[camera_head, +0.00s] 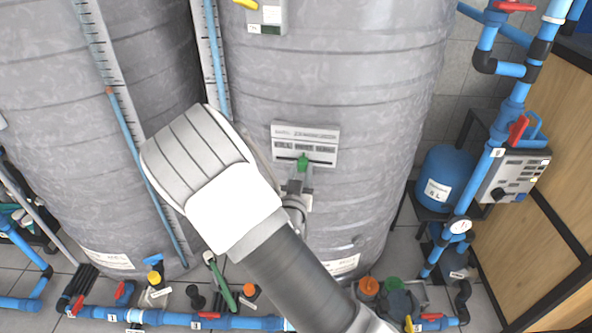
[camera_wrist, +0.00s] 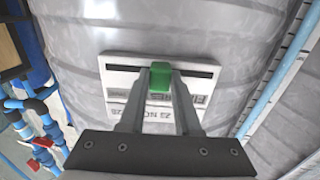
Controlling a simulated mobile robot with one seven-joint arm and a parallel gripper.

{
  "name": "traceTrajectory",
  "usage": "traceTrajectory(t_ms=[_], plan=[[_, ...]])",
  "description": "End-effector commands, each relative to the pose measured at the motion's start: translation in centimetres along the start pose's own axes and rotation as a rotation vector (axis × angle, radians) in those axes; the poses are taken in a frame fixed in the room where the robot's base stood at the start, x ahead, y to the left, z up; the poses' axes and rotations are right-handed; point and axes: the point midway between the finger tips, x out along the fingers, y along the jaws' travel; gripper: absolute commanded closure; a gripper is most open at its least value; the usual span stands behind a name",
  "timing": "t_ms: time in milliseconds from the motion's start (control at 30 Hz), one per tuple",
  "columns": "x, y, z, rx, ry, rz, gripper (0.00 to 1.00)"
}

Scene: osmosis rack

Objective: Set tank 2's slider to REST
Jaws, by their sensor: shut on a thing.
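A white slider plate (camera_head: 322,133) is fixed to the front of the big grey tank (camera_head: 340,80). Its small green knob (camera_head: 303,160) stands near the middle of the plate's width. In the wrist view the plate (camera_wrist: 116,75) appears upside down, with a dark slot and the green knob (camera_wrist: 160,76) at the slot's middle. My gripper (camera_head: 301,172) reaches the knob from below and is shut on it. The wrist view shows my two fingers (camera_wrist: 160,88) on either side of the knob. The plate's lettering is too small or partly hidden to read surely.
Another grey tank (camera_head: 60,110) stands at left, with a scale and blue tube. Blue pipes with red valves (camera_head: 518,130) rise at right beside a blue vessel (camera_head: 445,178) and a control box (camera_head: 515,175). More pipes and valves (camera_head: 200,320) run along the floor below.

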Motion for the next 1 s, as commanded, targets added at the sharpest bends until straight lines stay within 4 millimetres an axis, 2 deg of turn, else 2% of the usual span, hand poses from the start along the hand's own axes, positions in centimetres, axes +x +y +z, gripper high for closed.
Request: traceTrajectory(t_ms=[67, 100, 233, 267, 533, 667, 767, 1000], plan=[[-0.1, -0.1, 0.1, 0.0, -0.002, -0.001, 1.0], [-0.1, -0.1, 0.1, -0.001, -0.002, -0.001, 0.63], [0.0, -0.1, 0.1, -0.001, -0.002, -0.001, 0.4], [0.0, -0.1, 0.1, -0.001, -0.002, -0.001, 0.38], [-0.1, -0.1, 0.0, 0.0, -0.001, 0.0, 0.38], [-0.9, -0.1, 0.0, 0.0, -0.003, 0.0, 0.38], [-2.4, -0.1, 0.0, 0.0, -0.004, -0.002, 0.38], [-8.2, -0.2, -0.1, -0.001, -0.005, -0.004, 0.38]])
